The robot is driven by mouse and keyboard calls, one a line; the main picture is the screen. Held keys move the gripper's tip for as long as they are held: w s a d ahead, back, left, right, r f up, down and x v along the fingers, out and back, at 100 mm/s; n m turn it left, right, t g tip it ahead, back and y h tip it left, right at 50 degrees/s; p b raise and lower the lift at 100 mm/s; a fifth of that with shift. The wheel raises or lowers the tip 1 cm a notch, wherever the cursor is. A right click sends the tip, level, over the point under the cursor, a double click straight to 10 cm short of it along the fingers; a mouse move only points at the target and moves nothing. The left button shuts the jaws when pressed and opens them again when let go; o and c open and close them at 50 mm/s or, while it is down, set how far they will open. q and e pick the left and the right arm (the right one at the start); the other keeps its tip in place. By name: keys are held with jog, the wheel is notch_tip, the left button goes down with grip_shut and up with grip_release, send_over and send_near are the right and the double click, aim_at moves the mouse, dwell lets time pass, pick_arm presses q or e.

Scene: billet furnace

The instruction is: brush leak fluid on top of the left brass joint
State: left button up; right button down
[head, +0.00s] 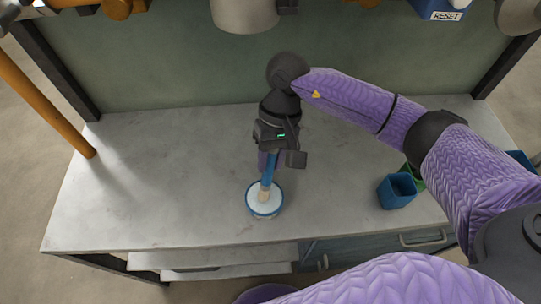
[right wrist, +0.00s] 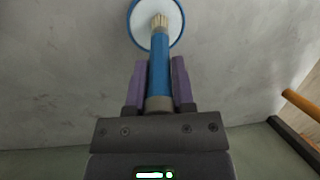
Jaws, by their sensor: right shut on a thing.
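My right gripper (head: 267,158) is shut on a blue-handled brush (head: 267,181), which points down over the bench. In the right wrist view, my right gripper (right wrist: 159,85) has its purple fingers on either side of the blue brush handle (right wrist: 159,70). The pale bristles overlap the round pot (head: 253,207) with a blue rim and white fluid. The pot also shows in the right wrist view (right wrist: 146,36). I cannot tell whether the bristles touch the fluid. Parts of brass-coloured fittings (head: 117,8) show at the top left edge; which joint is the left one is unclear. My left gripper is not in view.
A blue cup (head: 396,191) and a green one (head: 414,177) stand on the right of the grey bench (head: 130,180). A blue RESET box (head: 440,10) and a grey cylinder (head: 245,14) are at the top. An orange pole (head: 45,108) stands at left. The bench's left side is clear.

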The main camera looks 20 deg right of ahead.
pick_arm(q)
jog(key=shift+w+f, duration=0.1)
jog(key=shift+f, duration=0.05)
pick_arm(e)
jog(key=shift+f, duration=0.15)
pick_arm(q)
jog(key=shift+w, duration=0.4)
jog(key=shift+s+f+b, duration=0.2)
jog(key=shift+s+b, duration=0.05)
jog(key=shift+b, duration=0.05)
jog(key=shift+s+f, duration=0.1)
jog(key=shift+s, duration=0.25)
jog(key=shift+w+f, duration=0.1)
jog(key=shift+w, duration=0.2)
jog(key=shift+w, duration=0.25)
